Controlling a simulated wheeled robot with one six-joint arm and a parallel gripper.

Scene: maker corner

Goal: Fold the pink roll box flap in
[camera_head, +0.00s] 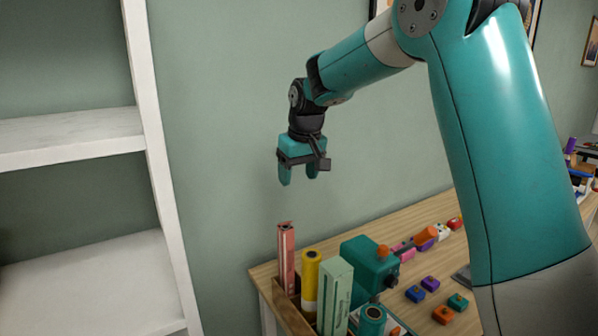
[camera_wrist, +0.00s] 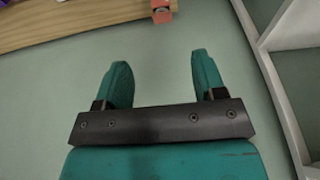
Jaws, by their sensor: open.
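The pink roll box (camera_head: 287,262) is a tall narrow box standing upright at the left end of the wooden holder, near the table's left corner. Its top end, with a darker opening or flap, shows at the upper edge of the wrist view (camera_wrist: 162,14); the flap's exact angle is too small to tell. My gripper (camera_head: 299,178) is open and empty, pointing down in the air above the pink roll box and apart from it. Both teal fingers (camera_wrist: 162,80) show in the wrist view with nothing between them.
A yellow roll (camera_head: 310,283), a pale green box (camera_head: 335,296) and a teal roll (camera_head: 371,320) stand beside the pink box. A teal machine (camera_head: 366,268) is behind them. Several small coloured blocks lie on the table (camera_head: 408,222). A white shelf (camera_head: 75,137) stands at left.

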